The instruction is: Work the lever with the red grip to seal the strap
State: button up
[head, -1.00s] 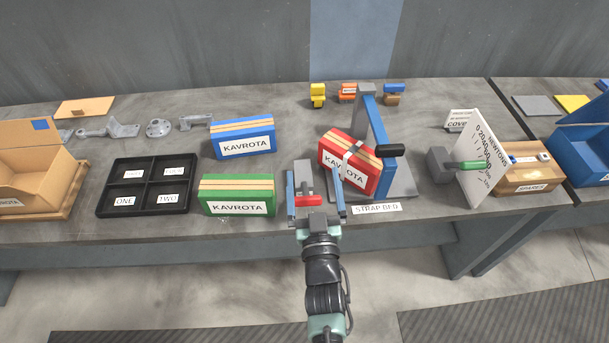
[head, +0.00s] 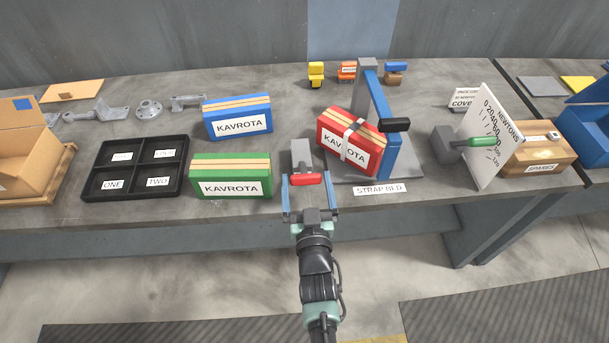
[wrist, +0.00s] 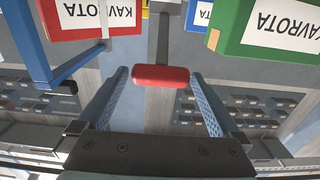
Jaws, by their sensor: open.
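The lever's red grip (head: 306,179) lies across the front of a small grey block (head: 301,152) left of the strap bed. My gripper (head: 310,197) is open, its two blue fingers pointing at the red grip from the front. In the wrist view the red grip (wrist: 161,76) shows between and just past the fingertips, apart from both. The red KAVROTA box (head: 342,150) sits tilted on the strap bed (head: 408,170) with a pale strap (head: 353,129) around it. The bed's blue frame (head: 374,98) carries a black handle (head: 395,125).
A green box (head: 231,176) and a blue box (head: 238,115) stand left of the lever. A black tray (head: 135,167) is further left. Right of the bed stand a newtons gauge board (head: 490,140) and a green-handled lever (head: 481,142). The table's front edge lies beneath my gripper.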

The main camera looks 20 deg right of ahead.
aim_at(305, 173)
jog(key=shift+f+b+x, duration=0.15)
jog(key=shift+b+x, duration=0.7)
jog(key=shift+b, duration=0.45)
jog(key=shift+f+b+x, duration=0.1)
jog(key=shift+b+x, duration=0.8)
jog(key=shift+b, duration=0.35)
jog(key=shift+w+d+r+b, duration=0.1)
jog(key=shift+w+r+b, duration=0.15)
jog(key=shift+w+b, duration=0.4)
jog(key=shift+s, duration=0.1)
grip_shut()
